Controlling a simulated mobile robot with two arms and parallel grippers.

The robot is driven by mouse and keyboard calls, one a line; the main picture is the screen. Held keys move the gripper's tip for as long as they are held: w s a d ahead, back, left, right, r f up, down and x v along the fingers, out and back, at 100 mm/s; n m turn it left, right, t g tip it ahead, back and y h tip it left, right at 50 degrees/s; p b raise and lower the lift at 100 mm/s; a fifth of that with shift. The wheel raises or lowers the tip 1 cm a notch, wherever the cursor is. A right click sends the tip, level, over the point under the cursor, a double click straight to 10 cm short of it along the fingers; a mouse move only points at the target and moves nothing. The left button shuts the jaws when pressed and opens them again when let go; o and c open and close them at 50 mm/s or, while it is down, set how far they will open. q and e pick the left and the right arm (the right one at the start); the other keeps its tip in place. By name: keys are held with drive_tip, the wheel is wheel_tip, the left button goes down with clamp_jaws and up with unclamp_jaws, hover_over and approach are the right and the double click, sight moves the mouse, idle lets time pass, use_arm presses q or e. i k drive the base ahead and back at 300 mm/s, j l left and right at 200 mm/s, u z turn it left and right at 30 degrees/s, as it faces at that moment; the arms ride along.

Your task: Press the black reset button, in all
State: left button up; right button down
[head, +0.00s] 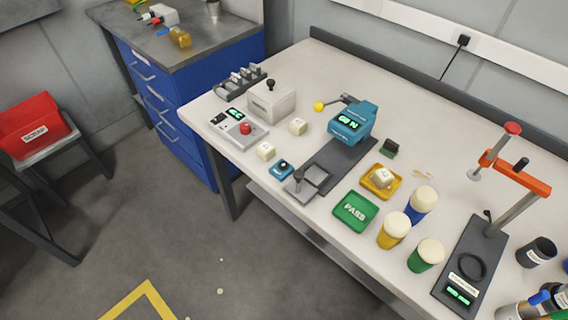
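A small blue box with a dark round top (284,163) sits near the front edge of the white bench, left of the dark rail. A grey-white box (266,105) farther back has a black knob (270,85) on top. A control panel (232,120) beside it has a green display and a red button (246,128). No reset label is readable, so I cannot tell which black part is the reset button. Neither of my grippers is in view, and nothing touches these controls.
A teal device (352,122) with a green display stands at the rail's far end. Pale cubes (298,127) (265,151), a green PASS tray (355,211), a yellow tray (368,186) and capped cups (393,231) crowd the bench. An orange-armed stand (515,172) is right. Floor in front is open.

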sight(283, 164)
drive_tip(key=j+z, duration=0.1)
drive_tip(key=z, duration=0.3)
drive_tip(key=i+j+z, duration=0.1)
drive_tip(key=z, duration=0.3)
drive_tip(key=j+z, duration=0.1)
drive_tip(key=z, duration=0.3)
drive_tip(key=j+z, duration=0.3)
drive_tip(key=j, duration=0.25)
drive_tip(key=j+z, duration=0.25)
drive_tip(key=j, duration=0.35)
drive_tip(key=k+j+z, duration=0.15)
drive_tip(key=j+z, duration=0.15)
drive_tip(key=j, duration=0.2)
drive_tip(key=k+j, duration=0.1)
drive_tip(key=j, duration=0.3)
drive_tip(key=k+j, duration=0.1)
drive_tip(key=j, duration=0.3)
